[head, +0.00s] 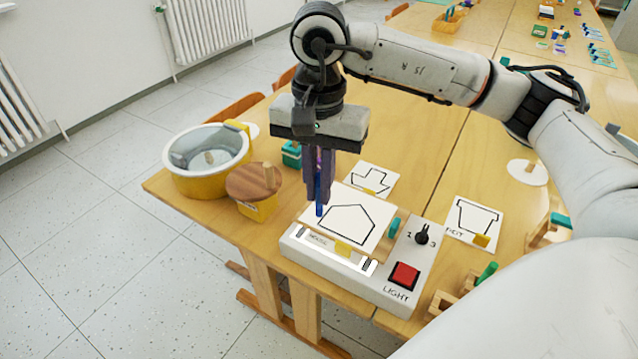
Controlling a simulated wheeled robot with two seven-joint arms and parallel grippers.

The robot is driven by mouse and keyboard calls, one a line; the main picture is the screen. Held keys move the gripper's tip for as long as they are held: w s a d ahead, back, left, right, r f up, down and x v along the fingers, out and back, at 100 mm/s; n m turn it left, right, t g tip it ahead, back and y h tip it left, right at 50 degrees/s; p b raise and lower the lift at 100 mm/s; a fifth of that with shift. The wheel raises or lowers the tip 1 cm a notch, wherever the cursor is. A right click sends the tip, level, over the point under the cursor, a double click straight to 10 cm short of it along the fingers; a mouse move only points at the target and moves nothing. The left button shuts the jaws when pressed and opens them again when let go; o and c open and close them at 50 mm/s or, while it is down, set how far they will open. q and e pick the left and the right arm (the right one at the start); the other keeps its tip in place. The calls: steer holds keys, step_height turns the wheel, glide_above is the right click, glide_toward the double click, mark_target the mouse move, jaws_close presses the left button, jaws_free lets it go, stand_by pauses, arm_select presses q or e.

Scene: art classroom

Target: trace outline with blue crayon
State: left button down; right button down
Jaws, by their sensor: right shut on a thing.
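The blue crayon (319,198) is held upright in my right gripper (319,190), which is shut on it. Its lower tip is at the left part of the white sheet (365,213), close to the left corner of the black house outline (346,208). I cannot tell whether the tip touches the paper. The sheet lies on the light box (405,277), which has a red LIGHT button (404,274) and a black knob (422,236). No blue line shows on the outline. My left gripper is not in view.
Cards with an arrow (371,178) and a cup shape (473,222) lie behind and right. Wooden holders (440,303) stand at the right front.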

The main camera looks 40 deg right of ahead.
steer(key=shift+f+b, duration=1.25)
steer(key=shift+f, duration=0.25)
steer(key=shift+s+d+b, duration=0.35)
steer(key=shift+s+b, duration=0.35)
steer(key=shift+s, duration=0.1)
stand_by(1.0)
steer(key=shift+s+d, duration=0.1)
steer(key=shift+s, duration=0.25)
steer(key=shift+s+d, duration=0.1)
steer(key=shift+s, duration=0.1)
stand_by(0.3)
steer(key=shift+s+d+b, duration=0.2)
steer(key=shift+s+b, duration=0.25)
steer(key=shift+b, duration=0.2)
stand_by(0.4)
steer(key=shift+s+d+b, duration=0.35)
steer(key=shift+s+b, duration=0.25)
steer(key=shift+s, duration=0.3)
stand_by(0.8)
steer(key=shift+s+d, duration=0.1)
steer(key=shift+s, duration=0.1)
